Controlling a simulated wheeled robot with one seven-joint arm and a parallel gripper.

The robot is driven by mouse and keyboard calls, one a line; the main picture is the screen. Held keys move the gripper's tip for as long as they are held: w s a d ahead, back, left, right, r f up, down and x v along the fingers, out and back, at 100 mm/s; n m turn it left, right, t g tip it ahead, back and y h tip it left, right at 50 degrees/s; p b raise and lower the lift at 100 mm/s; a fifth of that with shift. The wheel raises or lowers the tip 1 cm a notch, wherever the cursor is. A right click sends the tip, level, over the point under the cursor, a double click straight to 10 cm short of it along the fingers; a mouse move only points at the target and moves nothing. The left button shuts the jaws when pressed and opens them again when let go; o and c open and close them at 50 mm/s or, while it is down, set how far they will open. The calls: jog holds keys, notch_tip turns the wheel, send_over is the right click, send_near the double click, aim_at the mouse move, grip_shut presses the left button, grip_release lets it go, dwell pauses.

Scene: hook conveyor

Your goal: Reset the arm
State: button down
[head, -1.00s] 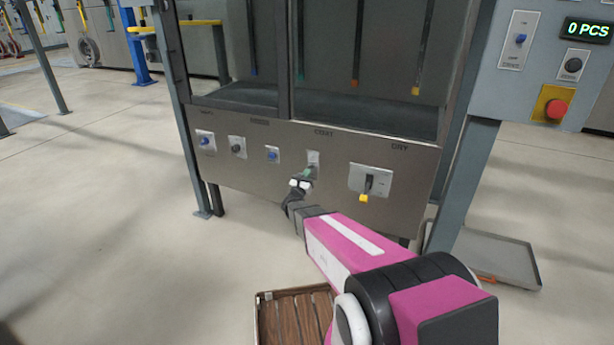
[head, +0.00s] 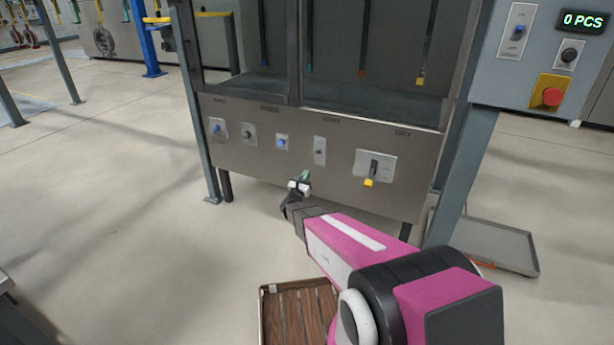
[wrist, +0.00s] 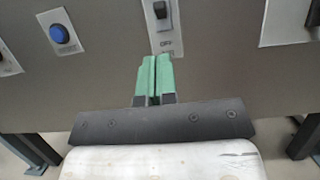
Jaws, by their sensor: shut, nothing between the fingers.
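My gripper (head: 304,176) is in front of the machine's lower panel, just below the row of controls. In the wrist view its two green fingers (wrist: 154,78) are together with nothing between them. A switch plate with a dark switch (head: 320,151) is above the fingertips; in the wrist view the switch (wrist: 161,10) sits over an "OFF" label. The fingertips appear below this plate, and I cannot tell how far from the panel they are. My pink arm reaches in from the lower right.
The panel also has a blue button (head: 283,142) and a yellow-tipped lever (head: 368,182). A control box with a red button (head: 551,97) and a "0 PCS" display (head: 582,20) is at right. A wooden crate (head: 264,312) and grey tray (head: 520,262) are on the floor. Open floor lies left.

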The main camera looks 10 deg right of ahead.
jog(key=s+a+n+g+y, duration=0.2)
jog(key=s+n+g+y, duration=0.35)
jog(key=n, duration=0.95)
jog(key=s+a+n+g+y, duration=0.25)
jog(key=s+n+y, duration=0.5)
jog(key=n, duration=0.75)
jog(key=s+d+r+n+g, duration=0.1)
jog(key=s+d+n+g, duration=0.1)
jog(key=s+n+g, duration=0.3)
jog(key=s+d+r+n+g, duration=0.1)
jog(key=s+d+n+g, duration=0.2)
jog(key=s, duration=1.1)
jog(key=n+g, duration=0.2)
jog(key=n, duration=0.2)
jog(key=shift+s+d+r+n+h, duration=0.15)
jog(key=shift+d+r+n+h, duration=0.15)
jog(key=shift+r+n, duration=0.1)
